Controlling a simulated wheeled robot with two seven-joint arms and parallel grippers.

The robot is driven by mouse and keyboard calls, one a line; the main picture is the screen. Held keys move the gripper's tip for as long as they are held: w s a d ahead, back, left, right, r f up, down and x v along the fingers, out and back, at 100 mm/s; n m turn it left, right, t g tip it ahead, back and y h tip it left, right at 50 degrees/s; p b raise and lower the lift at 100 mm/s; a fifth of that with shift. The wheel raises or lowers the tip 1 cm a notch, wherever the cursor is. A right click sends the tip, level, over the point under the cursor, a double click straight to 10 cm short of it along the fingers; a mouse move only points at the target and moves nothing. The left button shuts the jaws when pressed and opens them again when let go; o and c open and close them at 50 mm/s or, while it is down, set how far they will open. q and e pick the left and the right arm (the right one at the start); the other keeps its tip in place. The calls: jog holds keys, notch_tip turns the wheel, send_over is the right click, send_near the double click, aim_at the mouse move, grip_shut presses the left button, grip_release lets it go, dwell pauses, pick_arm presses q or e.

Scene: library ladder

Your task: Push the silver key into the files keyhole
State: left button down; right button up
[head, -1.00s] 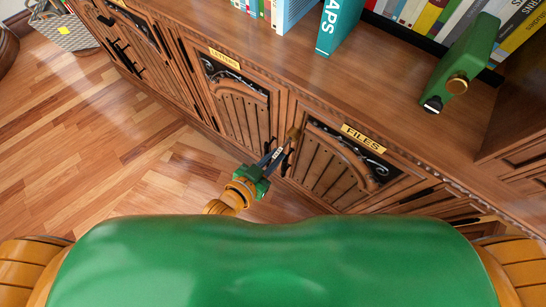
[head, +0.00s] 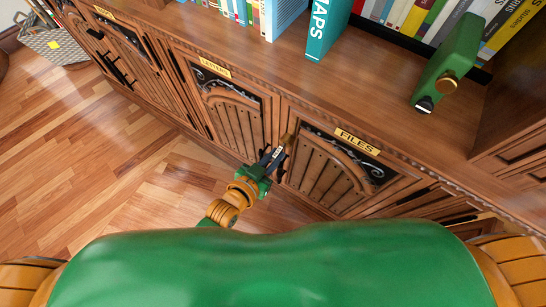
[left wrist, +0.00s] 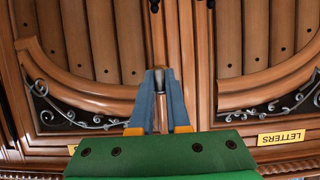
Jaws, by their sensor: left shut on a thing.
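My left gripper (head: 281,150) reaches in from below in the head view, to the left edge of the FILES door (head: 322,178). Its blue fingers are shut on a small grey metal piece (left wrist: 159,75), seen nearly end-on in the left wrist view, which I take for the silver key. Most of it is hidden between the fingers. A small brass-brown piece (head: 289,139) shows at the fingertips by the door edge; I cannot tell whether it belongs to the key or the door. The files keyhole is not clearly visible.
The FILES label (head: 357,142) is above its door. The LETTERS door (head: 235,115) is to the left, with its label also in the left wrist view (left wrist: 280,137). Wooden floor lies open at left.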

aim_at(273, 159)
pick_arm(q)
jog(key=shift+w+d, duration=0.15)
jog(key=c, duration=0.8)
grip_release()
jog(key=p+v, duration=0.1)
jog(key=v, duration=0.6)
jog(key=shift+p, duration=0.35)
